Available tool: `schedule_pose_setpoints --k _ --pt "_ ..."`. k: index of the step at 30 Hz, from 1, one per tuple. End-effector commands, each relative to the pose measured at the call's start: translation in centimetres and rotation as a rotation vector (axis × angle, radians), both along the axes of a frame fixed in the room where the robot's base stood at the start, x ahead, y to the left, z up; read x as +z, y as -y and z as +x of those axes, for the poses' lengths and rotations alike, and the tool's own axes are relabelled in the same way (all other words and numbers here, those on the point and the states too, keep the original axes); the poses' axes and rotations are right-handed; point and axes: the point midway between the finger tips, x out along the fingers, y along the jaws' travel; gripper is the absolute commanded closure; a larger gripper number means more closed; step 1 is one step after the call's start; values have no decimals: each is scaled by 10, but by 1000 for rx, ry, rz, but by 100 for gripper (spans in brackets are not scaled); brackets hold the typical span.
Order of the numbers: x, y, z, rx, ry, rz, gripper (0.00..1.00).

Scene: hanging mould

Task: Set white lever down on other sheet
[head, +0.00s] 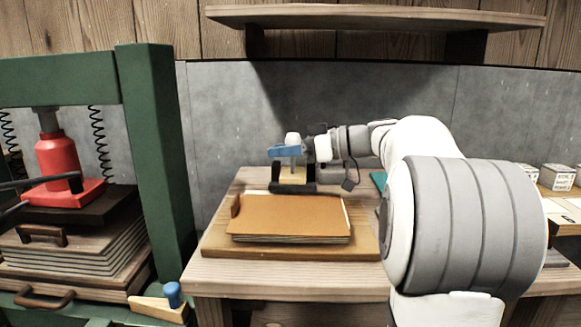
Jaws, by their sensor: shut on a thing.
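The white lever (292,138) shows as a pale rounded top above blue fingers, with a thin grey stem below them. My gripper (284,151) reaches in from the right and is shut on the lever. The fingers hide the lever's middle. A low black frame (292,188) stands directly beneath; I cannot tell whether the stem touches it. A tan-orange sheet (285,216) lies on top of a stack on a wooden board (218,243), nearer than the lever. I cannot tell which sheet is the other one.
A green press (152,150) with a red jack (58,157) stands at left. A blue-knobbed wooden block (160,303) sits by its foot. A shelf (375,17) hangs above. My arm hides the bench's middle right.

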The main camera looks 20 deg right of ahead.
Motion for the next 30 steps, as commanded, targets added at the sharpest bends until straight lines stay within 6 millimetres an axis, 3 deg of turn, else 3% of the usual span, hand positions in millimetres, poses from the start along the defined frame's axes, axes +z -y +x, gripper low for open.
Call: schedule_pose_setpoints --k 26,27,30 --pt "-2 -1 -9 -1 -2 2 100" --pt "-2 -1 -9 -1 -2 2 69" --pt "-2 -1 -8 -2 -3 3 61"
